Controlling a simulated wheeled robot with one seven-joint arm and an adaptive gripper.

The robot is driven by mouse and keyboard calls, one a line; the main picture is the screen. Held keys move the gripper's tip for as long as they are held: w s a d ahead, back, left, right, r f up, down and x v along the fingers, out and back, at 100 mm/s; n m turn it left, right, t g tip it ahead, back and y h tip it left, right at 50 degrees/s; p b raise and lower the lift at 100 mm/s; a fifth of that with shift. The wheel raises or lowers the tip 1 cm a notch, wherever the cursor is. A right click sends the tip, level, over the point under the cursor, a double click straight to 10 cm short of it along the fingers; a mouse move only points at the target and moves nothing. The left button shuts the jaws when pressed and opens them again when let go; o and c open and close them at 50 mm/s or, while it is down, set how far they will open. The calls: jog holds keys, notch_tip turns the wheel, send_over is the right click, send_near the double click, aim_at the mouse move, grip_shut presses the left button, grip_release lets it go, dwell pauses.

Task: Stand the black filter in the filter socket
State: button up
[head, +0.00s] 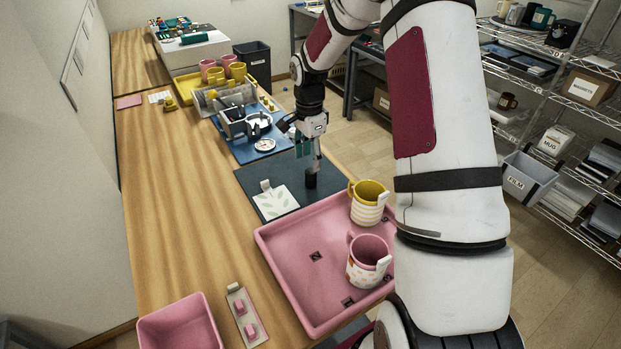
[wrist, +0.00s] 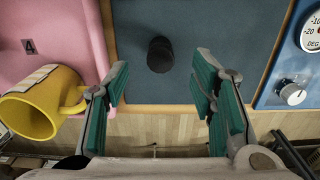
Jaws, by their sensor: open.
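A small black cylinder (head: 310,181), which looks like the black filter, stands on the dark blue mat (head: 292,211). It also shows in the wrist view (wrist: 160,55), on the bare blue surface. My gripper (head: 312,164) is open and points down just over the cylinder in the head view. In the wrist view my gripper (wrist: 162,80) has its green-padded fingers apart, one to each side of the cylinder's line, with nothing between them. I cannot make out the filter socket for certain in either view.
A white leaf-patterned sheet (head: 275,201) lies left of the cylinder. A pink tray (head: 285,262) with a yellow mug (head: 367,207) and a pink mug (head: 367,259) is nearer. A blue panel with a dial (head: 264,144) and grey press-like device lie beyond. Bare wood runs along the left.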

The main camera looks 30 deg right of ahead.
aim_at(311, 171)
jog(key=shift+d+f+p, duration=0.15)
jog(key=shift+f, duration=1.4)
jog(key=shift+d+f+p, duration=0.1)
jog(key=shift+f+p, duration=0.05)
jog(key=shift+f, duration=1.4)
grip_shut()
